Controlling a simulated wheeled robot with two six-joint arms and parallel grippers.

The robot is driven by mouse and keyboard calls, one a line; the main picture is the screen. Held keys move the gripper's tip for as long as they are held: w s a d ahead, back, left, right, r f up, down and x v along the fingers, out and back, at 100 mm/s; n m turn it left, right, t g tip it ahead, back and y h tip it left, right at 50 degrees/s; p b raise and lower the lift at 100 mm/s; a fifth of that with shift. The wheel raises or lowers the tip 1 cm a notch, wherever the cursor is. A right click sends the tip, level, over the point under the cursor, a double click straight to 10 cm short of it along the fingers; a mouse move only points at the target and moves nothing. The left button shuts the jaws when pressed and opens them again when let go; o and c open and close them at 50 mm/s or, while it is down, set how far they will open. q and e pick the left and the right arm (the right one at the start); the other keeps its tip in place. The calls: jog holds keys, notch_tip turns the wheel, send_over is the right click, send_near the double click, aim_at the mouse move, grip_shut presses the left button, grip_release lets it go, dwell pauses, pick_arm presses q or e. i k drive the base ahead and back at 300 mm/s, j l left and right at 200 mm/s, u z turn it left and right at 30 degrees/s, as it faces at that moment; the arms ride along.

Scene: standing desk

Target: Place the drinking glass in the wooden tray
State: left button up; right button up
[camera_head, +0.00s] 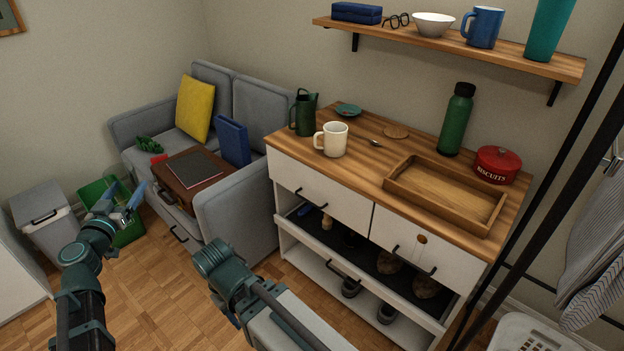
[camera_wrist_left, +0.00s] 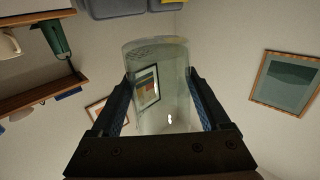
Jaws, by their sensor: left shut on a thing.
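The drinking glass (camera_wrist_left: 160,88) is clear and shows in the left wrist view between the two fingers of my left gripper (camera_wrist_left: 165,108). The gripper is shut on it. In the head view my left gripper (camera_head: 126,207) is at the left, above the floor near the green bin, well away from the tray. The glass is hard to make out there. The wooden tray (camera_head: 440,196) lies empty on the right part of the cabinet top. Part of my right arm shows at bottom centre, but I cannot see its gripper.
On the wooden cabinet top (camera_head: 365,175) stand a cream mug (camera_head: 333,140), a green pitcher (camera_head: 304,113), a green bottle (camera_head: 457,120) and a red biscuit tin (camera_head: 497,165). The bottle and tin are close behind the tray. A wall shelf (camera_head: 440,44) hangs above. A grey sofa (camera_head: 236,205) stands left of the cabinet.

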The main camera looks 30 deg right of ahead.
aim_at(450, 203)
jog(key=k+z, duration=0.25)
jog(key=z, duration=0.15)
jog(key=k+l+z, duration=0.2)
jog(key=z, duration=0.2)
jog(key=k+l+z, duration=0.2)
jog(key=z, duration=0.15)
jog(key=l+z, duration=0.5)
jog(key=i+l, duration=0.2)
jog(key=i, duration=0.05)
